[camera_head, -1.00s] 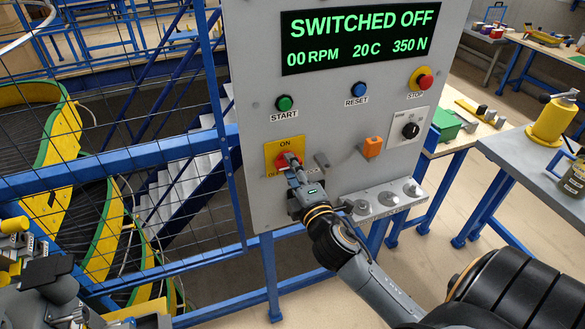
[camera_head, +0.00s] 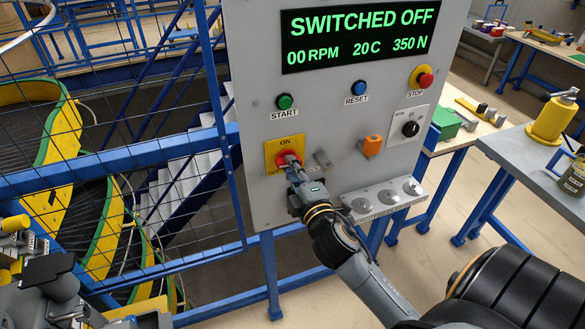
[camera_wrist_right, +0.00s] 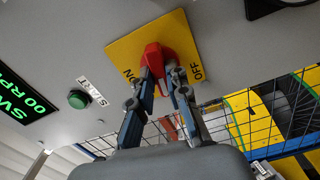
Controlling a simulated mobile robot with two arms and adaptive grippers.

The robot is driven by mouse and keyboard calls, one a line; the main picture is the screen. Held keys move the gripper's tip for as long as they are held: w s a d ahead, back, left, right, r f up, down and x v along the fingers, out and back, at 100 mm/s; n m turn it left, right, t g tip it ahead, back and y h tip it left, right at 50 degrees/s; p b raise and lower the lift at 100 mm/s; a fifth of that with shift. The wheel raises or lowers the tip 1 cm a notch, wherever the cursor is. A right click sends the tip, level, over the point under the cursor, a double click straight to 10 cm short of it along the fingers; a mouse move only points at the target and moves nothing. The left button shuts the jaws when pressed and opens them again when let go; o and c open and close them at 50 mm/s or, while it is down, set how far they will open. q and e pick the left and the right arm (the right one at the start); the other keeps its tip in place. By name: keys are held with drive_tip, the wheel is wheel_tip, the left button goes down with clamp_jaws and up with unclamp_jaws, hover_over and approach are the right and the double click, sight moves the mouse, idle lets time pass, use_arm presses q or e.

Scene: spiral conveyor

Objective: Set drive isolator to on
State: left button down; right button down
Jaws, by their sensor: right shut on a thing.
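The drive isolator is a red handle (camera_head: 283,160) on a yellow plate (camera_head: 270,150) at the lower left of the grey control panel. ON is printed at the plate's top, and OFF at its lower left is partly covered. My right gripper (camera_head: 291,163) is shut on the red handle. In the right wrist view, the fingers (camera_wrist_right: 163,82) sit on either side of the red handle (camera_wrist_right: 155,58), with ON to its left and OFF to its right. The handle's exact angle is hard to tell. The display (camera_head: 360,37) reads SWITCHED OFF.
The panel also carries a green START button (camera_head: 285,102), a blue RESET button (camera_head: 359,88), a red STOP button (camera_head: 424,80), a black rotary knob (camera_head: 410,129) and an orange part (camera_head: 372,145). A blue mesh fence (camera_head: 110,170) stands left of it.

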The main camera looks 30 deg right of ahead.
drive_tip(key=shift+m+p, duration=2.6)
drive_tip(key=shift+m, duration=5.5)
drive_tip(key=shift+f, duration=0.1)
drive_tip(key=c, duration=1.3)
unclamp_jaws()
drive_tip(key=shift+s, duration=0.1)
